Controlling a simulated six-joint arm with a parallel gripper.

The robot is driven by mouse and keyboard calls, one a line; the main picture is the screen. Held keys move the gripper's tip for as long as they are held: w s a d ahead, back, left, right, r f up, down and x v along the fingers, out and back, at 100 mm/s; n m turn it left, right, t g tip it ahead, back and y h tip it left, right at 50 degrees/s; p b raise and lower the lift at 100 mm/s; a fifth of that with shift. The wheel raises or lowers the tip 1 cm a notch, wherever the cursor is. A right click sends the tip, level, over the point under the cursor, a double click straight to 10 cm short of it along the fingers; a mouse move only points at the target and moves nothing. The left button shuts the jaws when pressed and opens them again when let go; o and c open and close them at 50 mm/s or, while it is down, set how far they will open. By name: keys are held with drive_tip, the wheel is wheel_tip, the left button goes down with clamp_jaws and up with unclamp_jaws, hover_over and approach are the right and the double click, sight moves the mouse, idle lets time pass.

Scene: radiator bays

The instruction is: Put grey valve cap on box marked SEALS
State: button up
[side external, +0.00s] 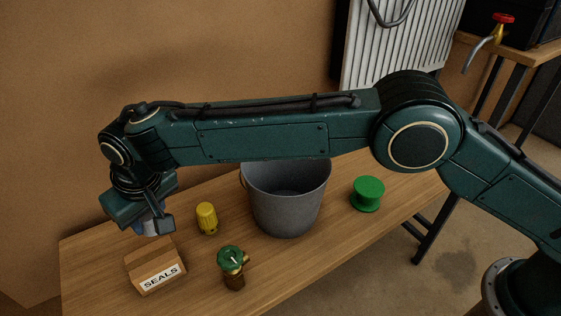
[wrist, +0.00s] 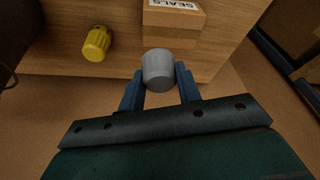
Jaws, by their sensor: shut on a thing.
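My gripper (wrist: 159,88) is shut on the grey valve cap (wrist: 158,68), which sits between the two blue fingers in the wrist view. In the side view my gripper (side external: 150,226) is at the left, just above the back of the SEALS box, and mostly hides the cap. The box marked SEALS (side external: 160,277) is a wooden block with a white label on the bench. In the wrist view the box (wrist: 172,35) lies just beyond the cap. I cannot tell whether the cap touches the box.
A yellow cap (side external: 207,218) stands right of the box. A brass valve with a green handwheel (side external: 232,262), a grey bucket (side external: 286,205) and a green spool (side external: 368,194) stand further right on the wooden bench (side external: 95,258). A brown wall rises behind.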

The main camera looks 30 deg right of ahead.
sight(162, 247)
drive_tip(key=shift+f, duration=3.75)
drive_tip(key=shift+f, duration=0.15)
drive_tip(key=o, duration=0.9)
drive_tip(key=v, duration=1.2)
drive_tip(key=shift+r, duration=0.25)
